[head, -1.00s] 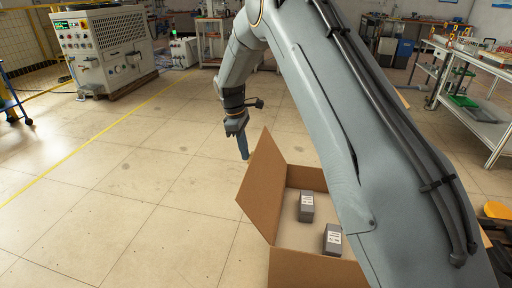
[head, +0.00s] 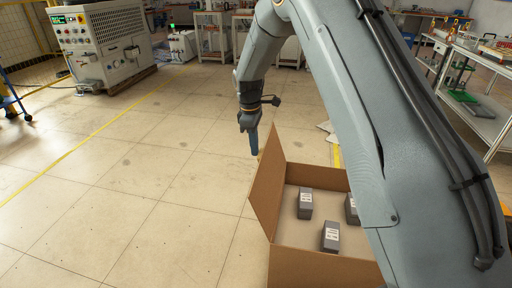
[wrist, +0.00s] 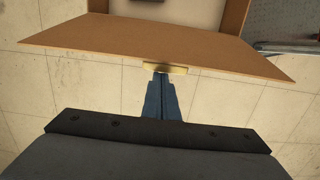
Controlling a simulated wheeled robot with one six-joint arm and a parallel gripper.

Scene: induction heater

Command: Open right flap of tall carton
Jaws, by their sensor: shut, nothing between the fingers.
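The tall brown carton (head: 320,262) stands open at the lower centre right of the head view. Its left-side flap (head: 266,183) stands up and leans slightly outward. The carton's right side and any flap there are hidden behind my arm. My gripper (head: 254,152) points down, shut and empty, just outside the top of that left-side flap. In the wrist view a wide brown flap (wrist: 160,45) spans the picture, and my shut fingers (wrist: 160,76) end close to its lower edge, by a short yellow strip (wrist: 165,68). I cannot tell whether they touch it.
Several grey labelled boxes, one here (head: 305,204), stand inside the carton. A white machine (head: 103,45) is at the back left, and a metal workbench (head: 480,105) is at the right. The tiled floor left of the carton is clear.

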